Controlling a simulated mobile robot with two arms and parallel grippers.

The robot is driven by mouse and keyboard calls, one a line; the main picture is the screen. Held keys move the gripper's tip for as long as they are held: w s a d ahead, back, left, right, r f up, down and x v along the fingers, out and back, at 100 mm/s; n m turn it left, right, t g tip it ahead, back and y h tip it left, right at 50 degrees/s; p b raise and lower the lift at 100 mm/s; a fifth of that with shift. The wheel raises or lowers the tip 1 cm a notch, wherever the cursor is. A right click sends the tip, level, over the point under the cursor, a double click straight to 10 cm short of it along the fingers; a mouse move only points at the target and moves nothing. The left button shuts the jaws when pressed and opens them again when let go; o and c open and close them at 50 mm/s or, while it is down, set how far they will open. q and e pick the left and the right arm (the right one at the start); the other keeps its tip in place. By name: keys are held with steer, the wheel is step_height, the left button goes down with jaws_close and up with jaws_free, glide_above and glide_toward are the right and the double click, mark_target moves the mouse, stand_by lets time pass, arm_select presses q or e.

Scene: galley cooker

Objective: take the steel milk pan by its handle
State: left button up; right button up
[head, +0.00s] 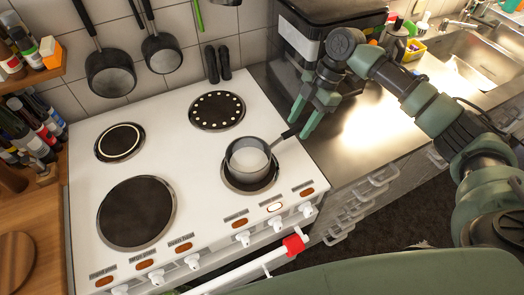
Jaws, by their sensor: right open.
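The steel milk pan (248,158) sits on the front right hotplate of the white cooker (200,165). Its dark handle (283,136) points up and right, toward the steel worktop. My right gripper (297,130) comes in from the right with its green fingers pointing down. It is open, and the handle's end appears near or between the fingertips. I cannot tell whether they touch it. My left gripper is not in view.
Dark pans (109,75) hang on the tiled wall behind the cooker. A black appliance (325,30) stands behind my right gripper. Bottles (25,130) line the left side. A red clip (293,246) is on the front rail.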

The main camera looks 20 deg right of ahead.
mark_target(292, 135)
steer(key=p+x, duration=0.2)
steer(key=x, duration=0.2)
steer(key=shift+a+f, duration=0.25)
steer(key=shift+f, duration=0.3)
jaws_close()
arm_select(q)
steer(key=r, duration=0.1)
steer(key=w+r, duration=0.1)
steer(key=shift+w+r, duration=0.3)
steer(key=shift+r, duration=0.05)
arm_select(e)
steer(key=shift+w+a+r, duration=0.1)
steer(key=shift+r, duration=0.05)
